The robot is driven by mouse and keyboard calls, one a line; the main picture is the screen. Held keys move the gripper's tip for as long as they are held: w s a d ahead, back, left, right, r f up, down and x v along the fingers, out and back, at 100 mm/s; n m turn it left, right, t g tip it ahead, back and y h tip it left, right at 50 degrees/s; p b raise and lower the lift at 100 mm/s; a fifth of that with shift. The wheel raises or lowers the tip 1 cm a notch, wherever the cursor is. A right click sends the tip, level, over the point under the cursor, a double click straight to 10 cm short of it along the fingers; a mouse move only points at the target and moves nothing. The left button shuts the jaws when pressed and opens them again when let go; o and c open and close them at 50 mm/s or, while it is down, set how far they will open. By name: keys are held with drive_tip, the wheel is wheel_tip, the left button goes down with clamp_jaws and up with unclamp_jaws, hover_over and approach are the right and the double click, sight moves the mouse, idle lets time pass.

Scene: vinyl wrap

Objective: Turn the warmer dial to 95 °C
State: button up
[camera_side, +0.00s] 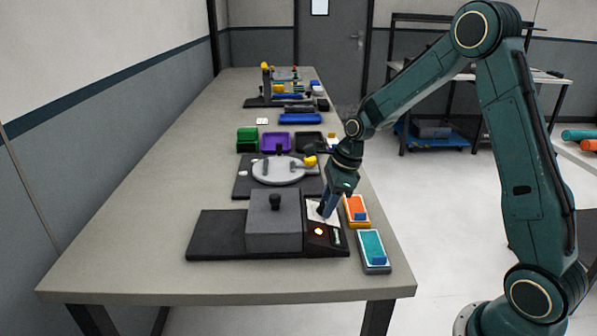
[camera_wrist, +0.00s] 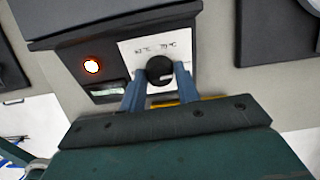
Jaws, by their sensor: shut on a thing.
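The warmer (camera_side: 274,222) is a grey block with a black knob on top, on a dark base near the front of the table. Its control panel (camera_side: 325,238) is at its right side. In the wrist view the round black dial (camera_wrist: 159,69) sits on a white scale plate (camera_wrist: 143,49) with small temperature marks, too blurred to read surely. A light pointer line shows on the dial's lower part. My gripper (camera_wrist: 160,76) has its two blue fingers on either side of the dial, shut on it. In the side view my gripper (camera_side: 327,207) hides the dial.
A red-orange lamp (camera_wrist: 92,66) glows on the panel above a small display (camera_wrist: 107,88). An orange box (camera_side: 356,208) and a teal box (camera_side: 372,247) lie right of the panel. A round grey plate device (camera_side: 280,171) and colored trays stand behind.

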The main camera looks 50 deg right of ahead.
drive_tip(key=shift+m, duration=0.3)
drive_tip(key=o, duration=1)
drive_tip(key=shift+c, duration=0.2)
drive_tip(key=v, duration=1.4)
drive_tip(key=shift+a, duration=0.1)
